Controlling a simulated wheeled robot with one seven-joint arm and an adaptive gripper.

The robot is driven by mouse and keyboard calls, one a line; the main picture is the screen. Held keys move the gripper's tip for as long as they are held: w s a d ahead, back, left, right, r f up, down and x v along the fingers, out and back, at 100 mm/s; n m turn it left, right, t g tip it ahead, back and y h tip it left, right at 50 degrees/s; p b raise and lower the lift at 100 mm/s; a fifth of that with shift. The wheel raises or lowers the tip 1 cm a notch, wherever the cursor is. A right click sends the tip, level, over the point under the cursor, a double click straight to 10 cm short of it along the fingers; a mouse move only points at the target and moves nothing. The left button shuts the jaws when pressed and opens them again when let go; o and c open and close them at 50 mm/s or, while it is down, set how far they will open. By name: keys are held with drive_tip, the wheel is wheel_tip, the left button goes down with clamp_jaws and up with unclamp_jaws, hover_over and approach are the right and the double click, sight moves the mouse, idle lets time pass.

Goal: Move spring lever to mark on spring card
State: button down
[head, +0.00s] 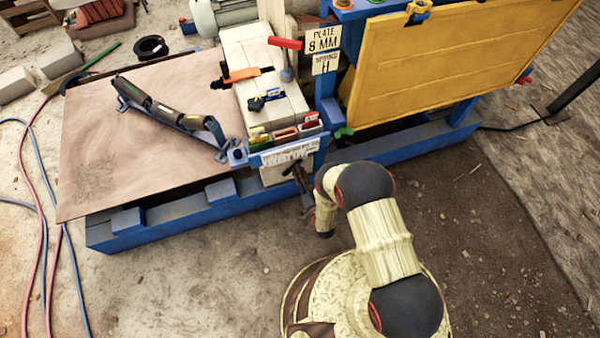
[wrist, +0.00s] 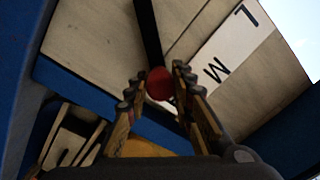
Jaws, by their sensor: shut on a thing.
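My gripper (wrist: 158,90) is shut on the red ball knob (wrist: 160,84) of a dark lever (wrist: 147,32) in the wrist view. The lever runs from the knob toward the top of the picture, beside a white strip (wrist: 230,45) with the letters L and M. In the head view my gripper (head: 303,183) is at the front of the machine, under a white scale plate (head: 290,153); the knob cannot be made out there. The spring card (head: 326,64) hangs below the "PLATE 8 MM" card; its mark looks like an H, but is small.
Coloured tags (head: 286,133) sit in a rack above the scale plate. A red-handled lever (head: 286,44) stands farther back. A yellow panel (head: 460,55) is at the right and a brown sheet (head: 145,130) at the left. The blue base frame (head: 180,208) edges the floor.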

drive_tip(key=shift+d+f, duration=0.1)
drive_tip(key=c, duration=1.5)
unclamp_jaws()
drive_tip(key=shift+s, duration=0.1)
drive_tip(key=v, duration=0.7)
drive_tip(key=shift+s, duration=0.15)
drive_tip(key=shift+d, duration=0.1)
